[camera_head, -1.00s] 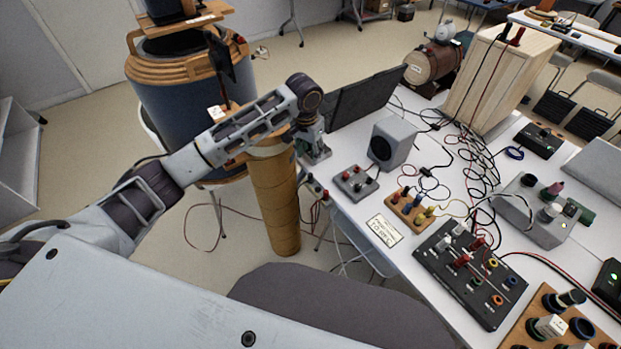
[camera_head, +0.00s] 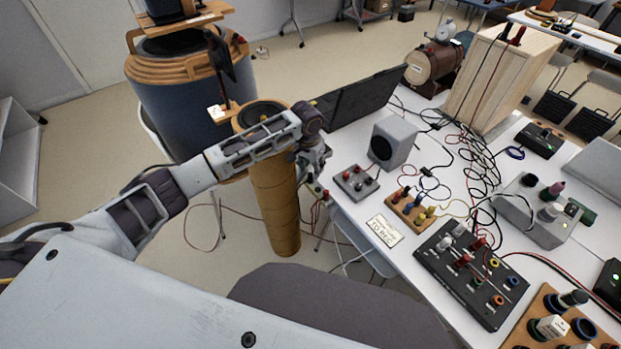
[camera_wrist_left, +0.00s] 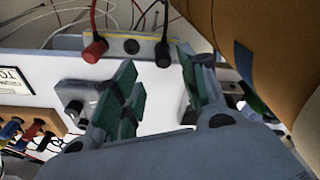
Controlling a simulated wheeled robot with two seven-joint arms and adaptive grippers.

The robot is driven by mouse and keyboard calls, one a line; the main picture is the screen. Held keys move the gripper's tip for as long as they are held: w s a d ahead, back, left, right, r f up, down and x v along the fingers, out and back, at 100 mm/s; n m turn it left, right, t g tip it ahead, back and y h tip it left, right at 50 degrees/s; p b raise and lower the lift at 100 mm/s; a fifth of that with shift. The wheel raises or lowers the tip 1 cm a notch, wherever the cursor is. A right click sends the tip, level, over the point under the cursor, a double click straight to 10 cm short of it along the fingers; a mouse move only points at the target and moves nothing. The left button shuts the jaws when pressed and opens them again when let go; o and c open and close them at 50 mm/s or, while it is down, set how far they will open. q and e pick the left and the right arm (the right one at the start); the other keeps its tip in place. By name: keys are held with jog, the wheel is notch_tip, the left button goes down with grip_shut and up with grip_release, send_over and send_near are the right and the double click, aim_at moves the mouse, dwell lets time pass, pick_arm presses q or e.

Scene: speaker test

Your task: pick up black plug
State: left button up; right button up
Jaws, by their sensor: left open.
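A black plug (camera_wrist_left: 163,54) stands at the right end of a narrow strip (camera_wrist_left: 128,46) with a yellow line, in the left wrist view. Its cable runs upward. A red plug (camera_wrist_left: 95,49) sits at the strip's left end. My left gripper (camera_wrist_left: 158,78) is open and empty, with green-padded fingers; the black plug shows beyond the gap between them, closer to the right finger. In the head view the left gripper (camera_head: 314,160) is at the table's left edge, above the strip (camera_head: 317,190), where the black plug cannot be made out. The right gripper is not in view.
A cardboard-brown column (camera_head: 275,205) stands close beside the gripper. On the white table are a grey terminal block (camera_head: 355,182), a grey speaker (camera_head: 392,140), a dark laptop (camera_head: 360,100), a wooden terminal board (camera_head: 411,207) and many loose cables.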

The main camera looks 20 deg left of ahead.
aim_at(310, 174)
pick_arm(q)
jog(key=shift+a+f, duration=0.1)
jog(key=shift+f, duration=0.6)
notch_tip(310, 174, down, 3)
jog(key=shift+w+a+r, duration=0.1)
jog(key=shift+a, duration=0.05)
jog(key=shift+w+f, duration=0.1)
jog(key=shift+f, duration=0.4)
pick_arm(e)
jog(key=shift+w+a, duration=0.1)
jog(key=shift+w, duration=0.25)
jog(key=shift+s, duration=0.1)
pick_arm(q)
jog(key=c, duration=0.5)
grip_shut()
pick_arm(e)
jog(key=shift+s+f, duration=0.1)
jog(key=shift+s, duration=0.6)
